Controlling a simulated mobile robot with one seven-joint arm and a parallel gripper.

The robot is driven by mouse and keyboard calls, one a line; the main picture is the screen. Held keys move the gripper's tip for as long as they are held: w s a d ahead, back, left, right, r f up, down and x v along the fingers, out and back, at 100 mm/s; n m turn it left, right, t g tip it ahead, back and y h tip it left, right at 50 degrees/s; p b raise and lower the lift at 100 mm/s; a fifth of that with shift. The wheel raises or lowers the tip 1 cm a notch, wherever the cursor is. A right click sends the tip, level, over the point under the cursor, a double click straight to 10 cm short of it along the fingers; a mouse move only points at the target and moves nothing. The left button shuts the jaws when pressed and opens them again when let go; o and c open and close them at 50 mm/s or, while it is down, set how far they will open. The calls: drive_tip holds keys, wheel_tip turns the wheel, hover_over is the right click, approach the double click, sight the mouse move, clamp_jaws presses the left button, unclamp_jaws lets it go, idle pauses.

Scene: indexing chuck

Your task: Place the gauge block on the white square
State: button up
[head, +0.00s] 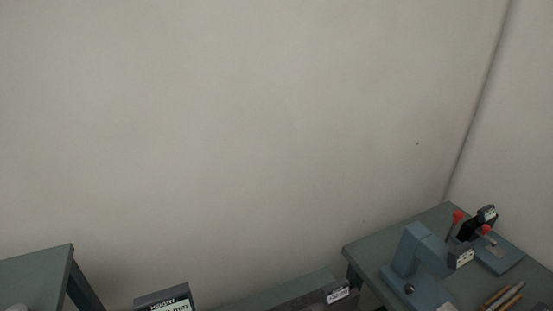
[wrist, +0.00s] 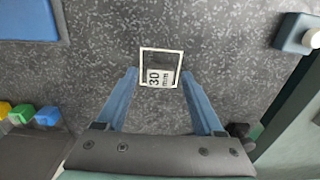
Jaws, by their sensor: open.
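In the wrist view, the gauge block (wrist: 161,77) is a dark block with a pale label reading "30 mm". It stands within the white square (wrist: 142,53), a thin white outline on the dark speckled surface. My gripper (wrist: 160,73) is open, with one blue finger to the left of the block and one to the right. A gap shows between each finger and the block. Whether the fingertips are above the surface or at it, I cannot tell. The head view shows neither the block, the square nor my gripper.
In the wrist view, yellow, green and blue blocks (wrist: 22,113) lie at left. Blue fixtures stand at top left (wrist: 30,18) and top right (wrist: 295,34). In the head view, a right-hand table (head: 372,247) bears blue instruments (head: 418,246); a height readout (head: 165,299) shows at bottom.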

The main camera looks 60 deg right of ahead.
wheel_tip(320, 180, up, 12)
idle(0.4)
idle(0.5)
